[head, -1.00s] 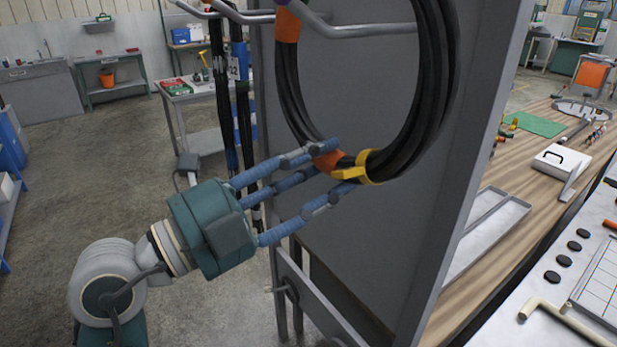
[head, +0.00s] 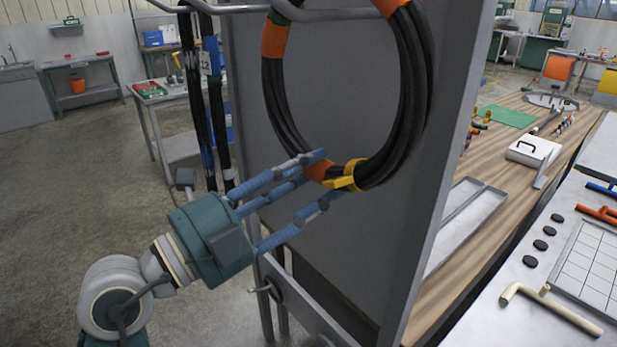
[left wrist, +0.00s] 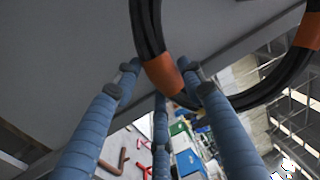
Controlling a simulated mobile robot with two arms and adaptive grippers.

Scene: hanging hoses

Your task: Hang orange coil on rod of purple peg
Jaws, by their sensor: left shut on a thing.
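The orange coil is a loop of black hose (head: 409,115) with orange bands and a yellow tie (head: 346,178) at its bottom. It hangs upright in front of a grey panel, its top cut off in the head view. My left gripper (head: 322,172) is shut on its lower left part, by an orange band. The left wrist view shows the fingers (left wrist: 163,88) around the banded hose (left wrist: 164,74). A bent grey rod (head: 330,14) runs by the coil's upper part; I cannot tell whether it passes through the loop. No purple peg shows. My right gripper is not in view.
The grey panel (head: 330,235) stands behind the coil. Other dark hoses (head: 216,110) hang left of it. A wooden bench (head: 540,105) with a grey tray (head: 466,220) and a white case (head: 533,150) is on the right. The floor at left is open.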

